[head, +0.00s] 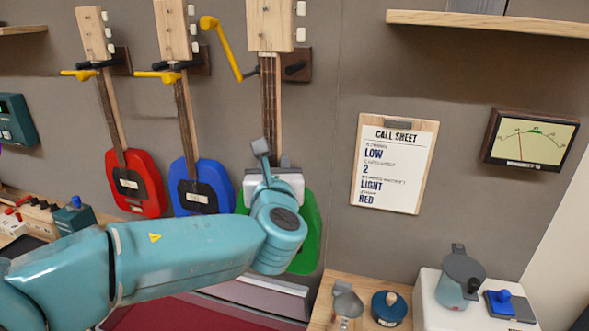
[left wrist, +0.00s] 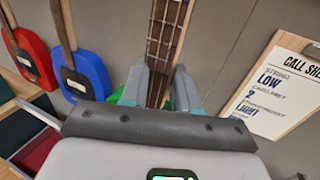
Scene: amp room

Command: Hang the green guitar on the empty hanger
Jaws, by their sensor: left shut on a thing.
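The green guitar (head: 309,232) hangs upright in front of the wall, its body partly hidden behind my arm. Its pale headstock (head: 270,25) is above the third hanger (head: 299,66), a brown block with dark prongs. The neck appears between the prongs; I cannot tell whether the headstock rests on them. This hanger's yellow latch (head: 224,48) is swung up, left of the neck. My left gripper (head: 268,165) is shut on the guitar's lower neck. In the left wrist view, the neck (left wrist: 163,45) runs between the fingers (left wrist: 160,88). My right gripper is out of view.
A red guitar (head: 134,182) and a blue guitar (head: 204,187) hang to the left, their yellow latches lowered. A call sheet clipboard (head: 394,163) and a meter (head: 530,139) are on the wall at right. A moka pot (head: 461,278) stands below. A shelf (head: 490,24) juts out upper right.

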